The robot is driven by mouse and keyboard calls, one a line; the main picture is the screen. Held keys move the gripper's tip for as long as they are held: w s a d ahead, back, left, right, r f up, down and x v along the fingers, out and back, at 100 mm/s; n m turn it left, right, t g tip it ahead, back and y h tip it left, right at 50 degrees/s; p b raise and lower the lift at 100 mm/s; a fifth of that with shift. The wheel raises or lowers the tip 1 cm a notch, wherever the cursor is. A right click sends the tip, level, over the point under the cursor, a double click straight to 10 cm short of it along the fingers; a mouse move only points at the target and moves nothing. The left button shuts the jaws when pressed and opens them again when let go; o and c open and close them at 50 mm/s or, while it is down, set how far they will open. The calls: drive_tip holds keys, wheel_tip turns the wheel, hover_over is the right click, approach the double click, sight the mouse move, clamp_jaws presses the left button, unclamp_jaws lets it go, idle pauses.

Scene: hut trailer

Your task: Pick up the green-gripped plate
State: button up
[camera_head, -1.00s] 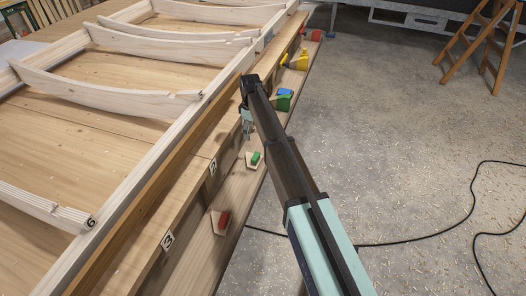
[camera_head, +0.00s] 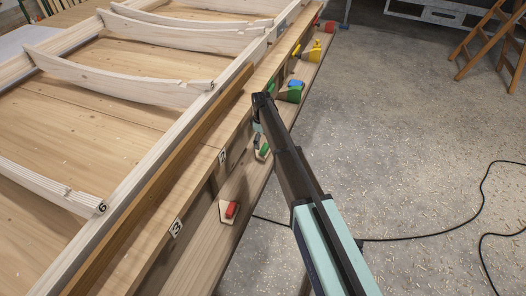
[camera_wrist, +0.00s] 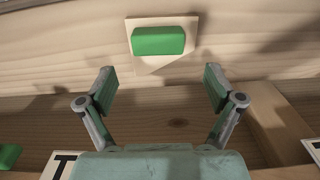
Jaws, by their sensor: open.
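The green-gripped plate is a small pale wooden plate (camera_wrist: 150,66) with a green block grip (camera_wrist: 158,41). In the wrist view it lies at the top centre, beyond my fingertips. In the head view the plate (camera_head: 263,152) rests on the lower ledge along the bench side, partly hidden by my gripper (camera_head: 257,137). In the wrist view my gripper (camera_wrist: 159,88) is open, its fingers spread to the left and right below the grip. Nothing is between the fingers, and they look apart from the plate.
A red-gripped plate (camera_head: 230,209) sits nearer on the same ledge. Green (camera_head: 291,95) and yellow (camera_head: 312,55) items stand farther along it. The bench top with curved wooden ribs (camera_head: 120,75) rises to the left. The floor at right is open, with a black cable (camera_head: 430,236).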

sight(262, 155)
wheel_tip(262, 155, down, 5)
drive_tip(key=shift+d+f+p, duration=0.1)
drive_tip(key=shift+d+p, duration=0.05)
drive_tip(key=shift+p, duration=0.2)
drive_tip(key=c, duration=1.5)
